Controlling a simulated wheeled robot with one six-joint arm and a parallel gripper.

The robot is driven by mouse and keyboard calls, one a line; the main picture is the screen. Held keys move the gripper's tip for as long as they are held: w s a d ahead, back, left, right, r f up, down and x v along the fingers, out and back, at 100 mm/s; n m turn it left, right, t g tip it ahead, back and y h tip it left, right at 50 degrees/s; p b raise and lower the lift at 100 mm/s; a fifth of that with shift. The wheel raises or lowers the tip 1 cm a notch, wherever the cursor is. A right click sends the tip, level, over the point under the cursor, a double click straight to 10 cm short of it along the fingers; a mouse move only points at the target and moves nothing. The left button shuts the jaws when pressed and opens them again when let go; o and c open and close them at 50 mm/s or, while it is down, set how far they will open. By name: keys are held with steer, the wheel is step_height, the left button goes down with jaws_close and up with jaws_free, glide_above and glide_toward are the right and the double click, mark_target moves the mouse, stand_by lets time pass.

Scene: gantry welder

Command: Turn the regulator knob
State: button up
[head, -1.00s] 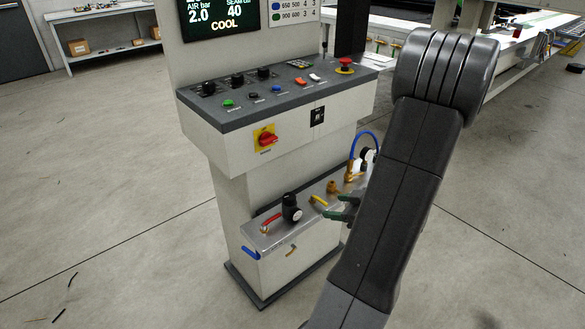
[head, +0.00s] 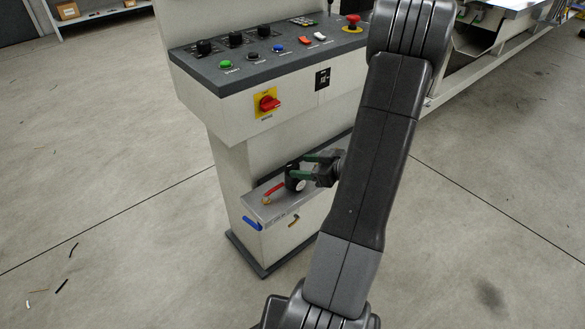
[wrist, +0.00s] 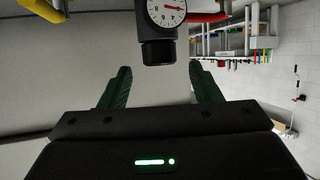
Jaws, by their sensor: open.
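The black regulator knob (head: 292,167) tops the regulator on the grey ledge of the machine's pedestal in the head view. In the wrist view the knob (wrist: 158,52) hangs below a round white gauge (wrist: 166,10) with a red needle. My gripper (head: 303,167) is open, with green fingers, right beside the regulator in the head view. In the wrist view my gripper (wrist: 160,70) has one finger to each side of the knob's line, with visible gaps. The fingertips only just reach the level of the knob's end. My gripper hides part of the regulator in the head view.
A red-handled valve (head: 273,192) sits left of the regulator, and a blue handle (head: 251,223) is on the pedestal's front. The control panel (head: 255,72), with buttons and a red rotary switch (head: 268,104), overhangs the ledge.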

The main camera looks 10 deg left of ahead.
mark_target(294, 165)
steer(key=shift+b+x, duration=0.5)
steer(key=shift+x, duration=1.9)
steer(key=c, duration=1)
